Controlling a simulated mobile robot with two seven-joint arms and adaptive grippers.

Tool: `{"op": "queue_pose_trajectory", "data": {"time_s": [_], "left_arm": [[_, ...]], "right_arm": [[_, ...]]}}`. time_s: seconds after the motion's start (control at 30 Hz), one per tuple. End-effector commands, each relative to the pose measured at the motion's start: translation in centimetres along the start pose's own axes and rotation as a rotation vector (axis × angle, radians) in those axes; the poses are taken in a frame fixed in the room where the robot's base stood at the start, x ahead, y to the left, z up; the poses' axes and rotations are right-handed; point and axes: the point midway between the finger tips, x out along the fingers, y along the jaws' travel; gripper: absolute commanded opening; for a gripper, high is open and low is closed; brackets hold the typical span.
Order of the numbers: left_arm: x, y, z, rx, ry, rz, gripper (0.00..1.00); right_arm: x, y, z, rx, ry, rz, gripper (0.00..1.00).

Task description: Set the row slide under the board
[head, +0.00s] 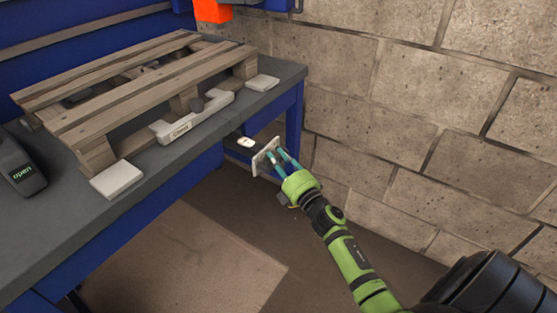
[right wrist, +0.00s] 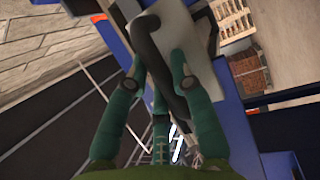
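A pale plate (head: 264,157) stands off the bench's right end, just below the bench top. In the right wrist view the plate (right wrist: 188,40) carries a dark curved handle (right wrist: 158,58). My right gripper (head: 277,159) is at the plate. In the right wrist view my right gripper (right wrist: 158,66) has teal fingers on both sides of the handle; whether they press on it I cannot tell. I cannot tell which part is the row slide. My left gripper is not in view.
The grey bench top (head: 165,168) has a blue frame. Pale pads (head: 117,178) lie by the pallet's front corners. A dark device (head: 20,165) at the left reads "open". A block wall (head: 420,130) stands close on the right. The floor before the bench is clear.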

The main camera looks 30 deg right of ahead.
Motion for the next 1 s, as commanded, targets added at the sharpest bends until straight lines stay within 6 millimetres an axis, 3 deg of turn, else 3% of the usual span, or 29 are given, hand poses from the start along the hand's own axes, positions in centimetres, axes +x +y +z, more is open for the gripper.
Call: {"op": "queue_pose_trajectory", "data": {"time_s": [0.23, 0.5, 0.6, 0.97, 1.0], "left_arm": [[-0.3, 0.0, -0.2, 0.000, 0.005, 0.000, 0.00], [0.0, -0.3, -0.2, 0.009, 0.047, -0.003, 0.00], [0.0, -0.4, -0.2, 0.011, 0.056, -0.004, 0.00], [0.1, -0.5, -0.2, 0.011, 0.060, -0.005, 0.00], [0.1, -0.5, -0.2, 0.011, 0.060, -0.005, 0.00]], "right_arm": [[-0.9, 0.1, 0.4, 0.003, -0.002, -0.003, 0.00], [-6.5, 1.1, 2.7, 0.004, -0.003, -0.006, 0.00], [-7.7, 1.4, 3.2, 0.003, -0.002, -0.004, 0.00], [-8.3, 1.4, 3.5, 0.004, -0.003, -0.004, 0.00], [-8.3, 1.4, 3.5, 0.003, -0.003, -0.004, 0.35]]}}
